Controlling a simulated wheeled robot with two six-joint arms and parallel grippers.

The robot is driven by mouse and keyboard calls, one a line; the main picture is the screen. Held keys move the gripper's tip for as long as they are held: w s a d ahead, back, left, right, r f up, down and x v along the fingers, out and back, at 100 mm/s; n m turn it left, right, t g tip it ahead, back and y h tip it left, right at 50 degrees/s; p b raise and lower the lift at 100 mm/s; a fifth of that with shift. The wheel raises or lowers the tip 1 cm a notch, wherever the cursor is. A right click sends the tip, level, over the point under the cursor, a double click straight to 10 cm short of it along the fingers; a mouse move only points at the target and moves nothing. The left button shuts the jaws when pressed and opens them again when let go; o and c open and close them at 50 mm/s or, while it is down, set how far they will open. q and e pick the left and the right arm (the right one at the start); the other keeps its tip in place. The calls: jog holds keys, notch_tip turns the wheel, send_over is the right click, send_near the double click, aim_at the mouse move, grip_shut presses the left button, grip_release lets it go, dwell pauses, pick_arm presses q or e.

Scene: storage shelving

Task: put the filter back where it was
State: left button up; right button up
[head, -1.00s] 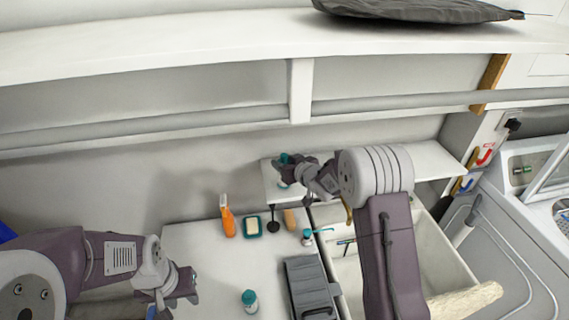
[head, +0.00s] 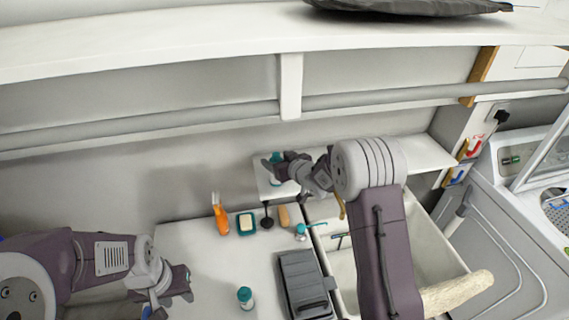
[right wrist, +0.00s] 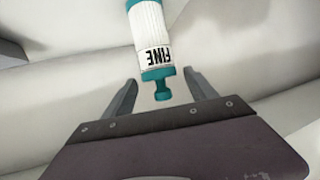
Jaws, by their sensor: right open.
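The filter is a white cylinder with teal ends and the word FINE on it. In the right wrist view the filter (right wrist: 150,35) shows its teal knob end between the fingers, with gaps on both sides. In the head view the filter (head: 276,158) is on the white ledge at the back, partly hidden by my right gripper (head: 277,171). My right gripper, also in the right wrist view (right wrist: 165,82), is open around the knob end. My left gripper (head: 184,283) is over the left side of the counter; its jaw opening is unclear.
A similar teal-capped white bottle (head: 245,298) stands on the counter. An orange brush (head: 221,219), a soap dish (head: 246,223), a black-headed tool (head: 266,221) and a grey case (head: 301,283) are nearby. The basin (head: 437,250) lies under my right arm. A shelf (head: 200,48) runs above.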

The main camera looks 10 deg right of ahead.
jog(key=b+v, duration=0.1)
jog(key=v, duration=1)
jog(key=shift+s+f, duration=0.1)
jog(key=shift+f, duration=0.05)
jog(key=s+f+m+g+h, duration=0.1)
jog(key=s+f+g, duration=0.3)
jog(key=s, duration=0.4)
jog(key=s+f+m+g+h, duration=0.1)
jog(key=s+f+g, duration=0.3)
jog(key=s, duration=0.5)
jog(key=s+d+f+m+g+h, duration=0.1)
jog(key=s+f+g+h, duration=0.1)
jog(key=s, duration=0.6)
notch_tip(320, 180, down, 3)
jog(key=shift+s+r+m+g, duration=0.15)
jog(key=shift+m+g, duration=0.25)
jog(key=shift+g, duration=0.5)
